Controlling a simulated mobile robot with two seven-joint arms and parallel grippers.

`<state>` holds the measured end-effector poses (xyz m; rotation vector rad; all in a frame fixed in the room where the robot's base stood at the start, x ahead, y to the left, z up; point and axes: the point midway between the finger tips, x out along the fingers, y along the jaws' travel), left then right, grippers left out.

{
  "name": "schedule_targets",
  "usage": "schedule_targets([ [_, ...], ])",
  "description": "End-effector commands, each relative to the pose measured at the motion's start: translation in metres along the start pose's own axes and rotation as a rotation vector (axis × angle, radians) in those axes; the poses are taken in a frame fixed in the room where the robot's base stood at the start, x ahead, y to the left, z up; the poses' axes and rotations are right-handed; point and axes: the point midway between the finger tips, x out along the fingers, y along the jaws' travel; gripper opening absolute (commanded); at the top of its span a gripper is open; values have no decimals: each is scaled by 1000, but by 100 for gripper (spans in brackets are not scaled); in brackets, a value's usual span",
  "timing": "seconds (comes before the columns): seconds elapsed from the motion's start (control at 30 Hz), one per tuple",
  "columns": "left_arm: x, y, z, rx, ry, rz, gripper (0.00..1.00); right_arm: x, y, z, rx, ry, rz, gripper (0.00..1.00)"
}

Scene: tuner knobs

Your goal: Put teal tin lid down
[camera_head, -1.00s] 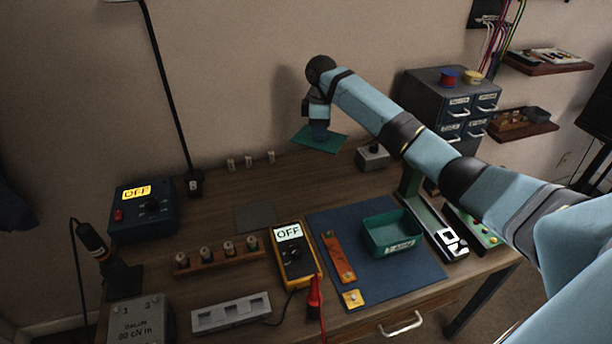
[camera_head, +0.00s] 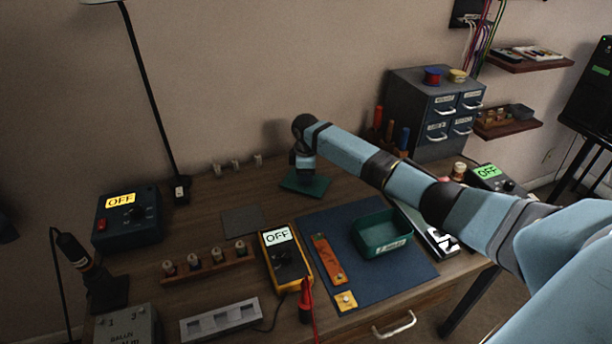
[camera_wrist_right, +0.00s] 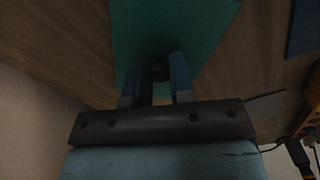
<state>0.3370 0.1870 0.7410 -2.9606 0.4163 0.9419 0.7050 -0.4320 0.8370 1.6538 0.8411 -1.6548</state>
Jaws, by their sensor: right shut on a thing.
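The teal tin lid (camera_head: 305,185) is a flat rectangular plate at the back of the wooden desk, just beyond the blue mat. My right gripper (camera_head: 304,172) points down over it and is shut on its small dark knob. In the right wrist view the lid (camera_wrist_right: 172,30) fills the top middle, with the knob (camera_wrist_right: 160,71) between the two fingers. The lid looks level and at or very near the desk top; I cannot tell whether it touches. The open teal tin (camera_head: 382,236) sits on the blue mat (camera_head: 335,222). My left gripper is not in view.
A yellow multimeter (camera_head: 284,260) and a rack of several knobs (camera_head: 207,262) are nearer. A drawer cabinet (camera_head: 437,112) stands at the back right.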

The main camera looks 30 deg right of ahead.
Motion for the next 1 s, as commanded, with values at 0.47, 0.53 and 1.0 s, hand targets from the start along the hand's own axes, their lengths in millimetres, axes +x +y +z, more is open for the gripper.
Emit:
schedule_targets([
  [0.47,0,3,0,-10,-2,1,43,2,0,0,0,0,1,47],
  [0.53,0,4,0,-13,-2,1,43,2,0,0,0,0,1,47],
  [1.0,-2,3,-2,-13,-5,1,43,-51,1,-1,-1,2,3,47],
])
